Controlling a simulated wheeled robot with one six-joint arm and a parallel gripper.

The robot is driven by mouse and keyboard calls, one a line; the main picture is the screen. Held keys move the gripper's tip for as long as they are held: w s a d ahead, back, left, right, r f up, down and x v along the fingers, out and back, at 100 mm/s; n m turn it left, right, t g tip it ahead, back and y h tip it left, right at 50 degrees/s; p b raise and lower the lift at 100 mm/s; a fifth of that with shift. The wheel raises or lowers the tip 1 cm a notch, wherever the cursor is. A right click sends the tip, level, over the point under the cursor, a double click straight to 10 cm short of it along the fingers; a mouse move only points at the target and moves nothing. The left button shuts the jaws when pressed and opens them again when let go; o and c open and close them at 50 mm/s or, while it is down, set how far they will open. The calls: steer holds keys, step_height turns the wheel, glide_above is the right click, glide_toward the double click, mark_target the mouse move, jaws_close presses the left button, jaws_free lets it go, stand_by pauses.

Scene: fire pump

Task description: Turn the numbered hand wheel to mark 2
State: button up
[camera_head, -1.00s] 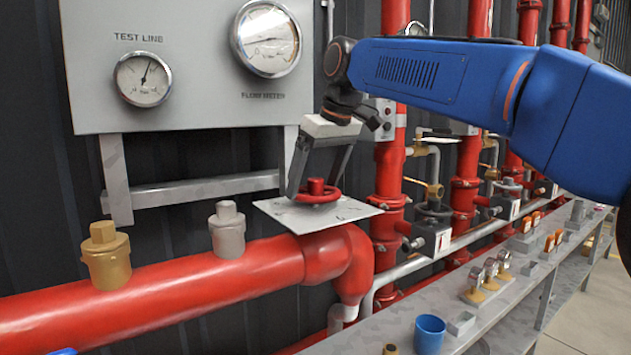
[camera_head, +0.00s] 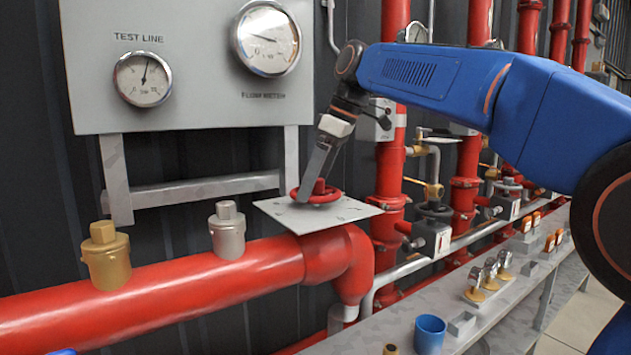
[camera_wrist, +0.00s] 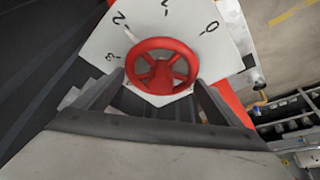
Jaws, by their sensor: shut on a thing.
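The red hand wheel (camera_head: 318,192) sits on a white numbered plate (camera_head: 350,211) above the elbow of the red pipe. In the wrist view the wheel (camera_wrist: 161,66) shows spokes and a round hub, and the plate (camera_wrist: 185,30) carries marks 0, 1, 2 and 3 around it. A thin pale line lies between the rim and mark 2; I cannot tell whether it is a pointer or a tick. My gripper (camera_head: 309,192) comes down on the wheel from above, tilted. In the wrist view its two fingers (camera_wrist: 160,80) are on opposite sides of the rim, shut on it.
A grey panel (camera_head: 190,90) with two gauges stands behind at left. Gold (camera_head: 106,256) and silver (camera_head: 227,230) fittings rise from the red pipe (camera_head: 200,285). Red vertical pipes stand behind the arm. A shelf (camera_head: 460,315) with a blue cup (camera_head: 430,334) runs along the right.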

steer(key=o, duration=0.9)
steer(key=shift+n, duration=0.3)
steer(key=shift+o, duration=0.2)
steer(key=shift+r, duration=3.55)
steer(key=s+d+f+m+t+h, duration=0.1)
steer(key=s+d+f+m+t, duration=0.1)
steer(key=s+d+f+m, duration=0.7)
steer(key=s+d+f+m+t+h, duration=0.1)
steer(key=s+d+f+m+h, duration=0.15)
steer(key=s+d+f, duration=1.2)
steer(key=s+d+f+m, duration=0.2)
steer(key=s+d+f, duration=0.1)
steer(key=f, duration=0.5)
steer(key=s+d+f+m, duration=0.2)
steer(key=s+d+f, duration=0.1)
steer(key=f, duration=0.5)
steer(key=shift+s+d+f+t+h, duration=0.15)
steer(key=shift+s+f+t+h, duration=0.05)
steer(key=shift+s+t+h, duration=0.15)
